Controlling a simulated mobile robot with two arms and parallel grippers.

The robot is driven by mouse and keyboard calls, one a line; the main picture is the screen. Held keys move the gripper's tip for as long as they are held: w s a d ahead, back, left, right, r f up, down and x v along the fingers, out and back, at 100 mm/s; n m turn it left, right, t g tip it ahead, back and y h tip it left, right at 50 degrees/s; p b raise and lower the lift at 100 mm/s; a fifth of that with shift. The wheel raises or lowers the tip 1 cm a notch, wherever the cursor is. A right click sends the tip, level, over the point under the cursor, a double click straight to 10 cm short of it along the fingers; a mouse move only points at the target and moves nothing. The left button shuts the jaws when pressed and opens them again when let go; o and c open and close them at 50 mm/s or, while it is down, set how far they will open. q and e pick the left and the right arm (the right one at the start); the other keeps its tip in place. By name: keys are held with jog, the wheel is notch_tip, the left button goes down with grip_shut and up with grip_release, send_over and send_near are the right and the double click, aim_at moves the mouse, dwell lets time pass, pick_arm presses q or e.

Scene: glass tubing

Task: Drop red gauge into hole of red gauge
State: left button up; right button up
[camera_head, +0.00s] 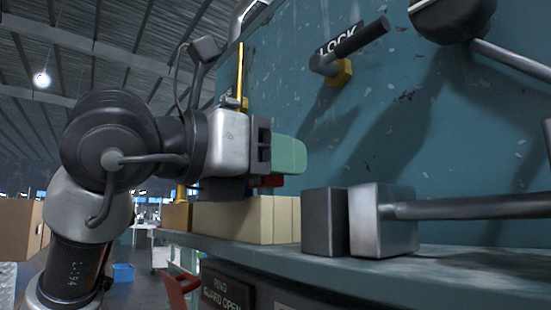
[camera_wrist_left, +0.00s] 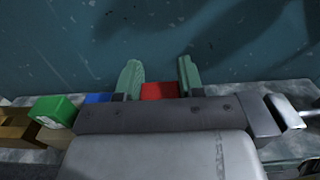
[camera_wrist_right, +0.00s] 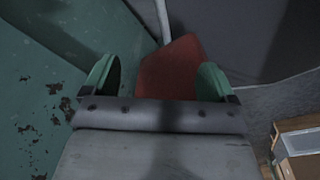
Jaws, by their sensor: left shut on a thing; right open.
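My left gripper (camera_head: 288,155), with green fingers, is shut on the red gauge (camera_head: 272,180), of which a small part shows below the fingers. In the left wrist view the red gauge (camera_wrist_left: 160,90) shows as a red patch between the two fingers (camera_wrist_left: 160,78). The gripper is above a beige block (camera_head: 245,220) on the ledge. The top of that block and any hole in it are hidden. My right gripper (camera_wrist_right: 158,80) is open in its own wrist view. A larger red thing (camera_wrist_right: 172,68) shows beyond and between its fingers; I cannot tell what it is.
A green block (camera_wrist_left: 55,108) and a blue one (camera_wrist_left: 97,98) are left of the left gripper. A dark block (camera_head: 323,222) and a metal block with a rod (camera_head: 385,220) stand right on the ledge (camera_head: 330,267). A LOCK lever (camera_head: 350,47) juts from the teal wall.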

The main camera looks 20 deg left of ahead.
pick_arm(q)
jog(key=shift+f+b, duration=0.4)
jog(key=shift+f, duration=0.1)
jog(key=o, duration=1)
jog(key=b+v, duration=0.2)
jog(key=v, duration=0.9)
jog(key=shift+b, duration=0.4)
jog(key=shift+w, duration=0.1)
